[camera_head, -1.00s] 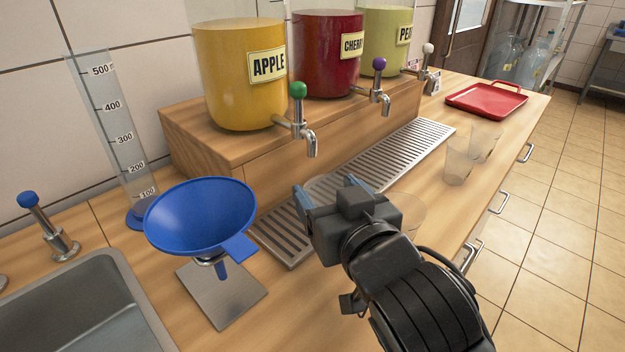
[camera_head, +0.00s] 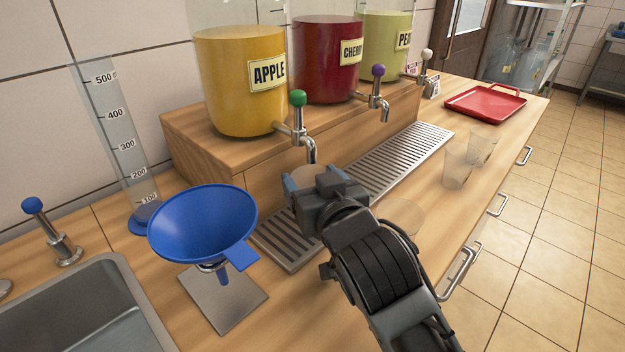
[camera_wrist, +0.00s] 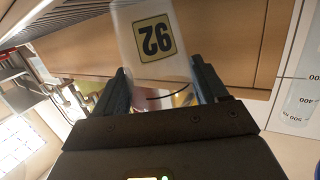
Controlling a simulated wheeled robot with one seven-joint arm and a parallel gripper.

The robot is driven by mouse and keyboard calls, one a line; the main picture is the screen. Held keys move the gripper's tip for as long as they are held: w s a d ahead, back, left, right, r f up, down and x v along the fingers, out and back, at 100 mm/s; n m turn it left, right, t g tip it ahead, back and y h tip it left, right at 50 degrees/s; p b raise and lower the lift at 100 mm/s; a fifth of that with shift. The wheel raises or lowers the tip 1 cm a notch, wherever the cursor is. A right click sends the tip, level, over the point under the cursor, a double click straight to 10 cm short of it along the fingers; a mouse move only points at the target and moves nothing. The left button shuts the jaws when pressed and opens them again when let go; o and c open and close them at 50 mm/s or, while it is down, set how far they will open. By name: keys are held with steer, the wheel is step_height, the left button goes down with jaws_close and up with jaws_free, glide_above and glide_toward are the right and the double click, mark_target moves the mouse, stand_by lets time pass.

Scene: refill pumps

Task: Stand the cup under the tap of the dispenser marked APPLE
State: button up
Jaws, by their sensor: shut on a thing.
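My gripper (camera_head: 310,184) is shut on a translucent cup (camera_head: 309,175), just in front of and below the APPLE tap (camera_head: 309,144). In the wrist view the cup (camera_wrist: 178,68) sits between the two fingers and bears a yellow label with dark digits. In the head view my gripper hides most of the cup, so I cannot tell whether its base touches the drip tray (camera_head: 385,163). The APPLE dispenser (camera_head: 235,95) holds yellow liquid, stands on a wooden step, and its tap has a green knob (camera_head: 298,98).
The CHERRY dispenser (camera_head: 325,75) and a green-filled one (camera_head: 383,50) stand farther along. A blue funnel (camera_head: 203,225) on a stand is left of my gripper. Two clear cups (camera_head: 457,166) (camera_head: 482,146) and a red tray (camera_head: 486,103) stand to the right. A sink (camera_head: 90,315) is front left.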

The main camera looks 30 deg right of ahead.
steer(key=o, duration=1.1)
steer(key=shift+f, duration=0.1)
steer(key=v, duration=1.2)
